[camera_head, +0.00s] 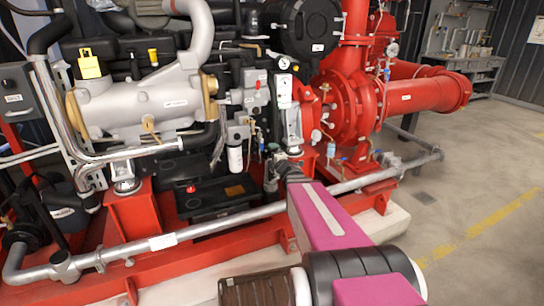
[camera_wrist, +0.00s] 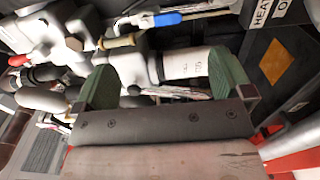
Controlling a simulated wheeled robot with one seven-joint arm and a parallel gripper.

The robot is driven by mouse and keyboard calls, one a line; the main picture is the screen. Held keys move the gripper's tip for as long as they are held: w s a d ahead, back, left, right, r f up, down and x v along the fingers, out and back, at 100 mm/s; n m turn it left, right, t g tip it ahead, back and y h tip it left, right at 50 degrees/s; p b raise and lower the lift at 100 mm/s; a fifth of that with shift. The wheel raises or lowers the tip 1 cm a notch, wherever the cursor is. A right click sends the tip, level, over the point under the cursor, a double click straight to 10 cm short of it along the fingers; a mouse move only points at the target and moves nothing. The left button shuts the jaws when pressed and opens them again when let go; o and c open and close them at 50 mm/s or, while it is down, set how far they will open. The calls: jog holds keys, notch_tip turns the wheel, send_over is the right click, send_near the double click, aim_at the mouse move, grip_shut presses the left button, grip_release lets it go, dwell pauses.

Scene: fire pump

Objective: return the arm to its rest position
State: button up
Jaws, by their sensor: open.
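My gripper (camera_wrist: 161,72) shows in the wrist view with its two green fingers spread wide apart. It is open, and nothing is clamped between the fingers. Behind the gap are a grey fitting and a white cylinder (camera_wrist: 187,64) with small print; I cannot tell how close they are. In the head view my magenta arm reaches from the bottom right toward the pump set. Its dark end (camera_head: 287,170) is in front of the lower middle of the machinery, and the fingers are too small to make out there.
A grey pipe (camera_head: 225,222) runs along the red base frame, close beside my arm. The red pump casing (camera_head: 345,105) and the silver engine part (camera_head: 140,103) stand behind. In the wrist view a blue-handled valve (camera_wrist: 168,19) is above the fingers. Open floor (camera_head: 470,180) lies to the right.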

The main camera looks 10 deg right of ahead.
jog(key=s+d+f+m+g+h, duration=0.2)
jog(key=s+f+m+g+h, duration=0.55)
jog(key=m, duration=0.65)
jog(key=s+a+f+m+g+y, duration=0.2)
jog(key=s+g, duration=0.3)
jog(key=s, duration=0.3)
jog(key=s+a+f+m+g+y, duration=0.2)
jog(key=s+a+f+m+g, duration=0.2)
jog(key=s, duration=0.3)
jog(key=shift+s+a+f+g, duration=0.35)
jog(key=shift+a+g, duration=0.2)
